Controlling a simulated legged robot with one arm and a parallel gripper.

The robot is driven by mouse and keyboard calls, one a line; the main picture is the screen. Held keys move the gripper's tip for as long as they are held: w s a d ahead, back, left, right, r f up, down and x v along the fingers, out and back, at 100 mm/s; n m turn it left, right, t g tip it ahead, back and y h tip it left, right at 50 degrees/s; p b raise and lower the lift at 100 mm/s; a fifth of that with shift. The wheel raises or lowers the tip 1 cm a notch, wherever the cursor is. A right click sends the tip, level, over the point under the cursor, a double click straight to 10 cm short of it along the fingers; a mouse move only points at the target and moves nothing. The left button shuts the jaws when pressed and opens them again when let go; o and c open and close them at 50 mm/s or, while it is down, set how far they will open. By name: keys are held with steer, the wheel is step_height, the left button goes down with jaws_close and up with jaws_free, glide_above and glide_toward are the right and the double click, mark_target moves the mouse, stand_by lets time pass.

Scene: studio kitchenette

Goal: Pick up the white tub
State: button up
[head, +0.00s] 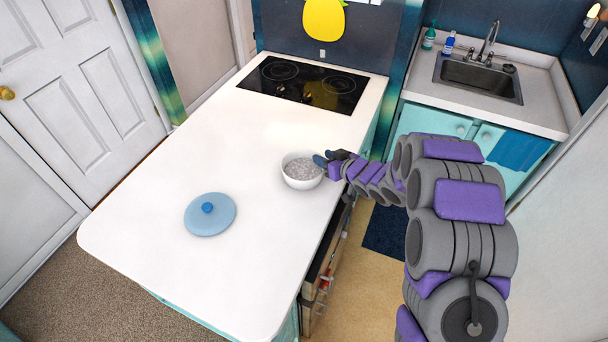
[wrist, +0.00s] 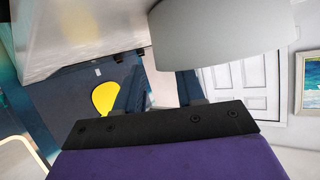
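The white tub (head: 302,171) is a round bowl-like container, upright on the white counter, with a grey speckled inside. In the wrist view the tub (wrist: 225,40) fills the upper right as a pale curved wall. My gripper (head: 326,160) is at the tub's right rim in the head view, with a dark finger overlapping the rim. In the wrist view my gripper (wrist: 160,88) shows two dark blue fingers apart, with a gap between them. The right finger's tip meets the tub's outline; I cannot tell whether it touches.
A light blue lid (head: 222,222) with a blue knob lies on the counter (head: 170,270), left of and nearer than the tub. A black cooktop (head: 303,85) is at the counter's far end. The counter's right edge is close to the tub. A sink (head: 478,78) stands back right.

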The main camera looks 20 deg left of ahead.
mark_target(303, 170)
steer(key=x, duration=0.3)
steer(key=shift+s+a+f, duration=0.1)
steer(key=shift+a+f, duration=0.05)
steer(key=shift+a, duration=0.05)
steer(key=shift+d, duration=0.2)
steer(key=c, duration=0.5)
jaws_close()
steer(key=shift+s, duration=0.1)
stand_by(0.4)
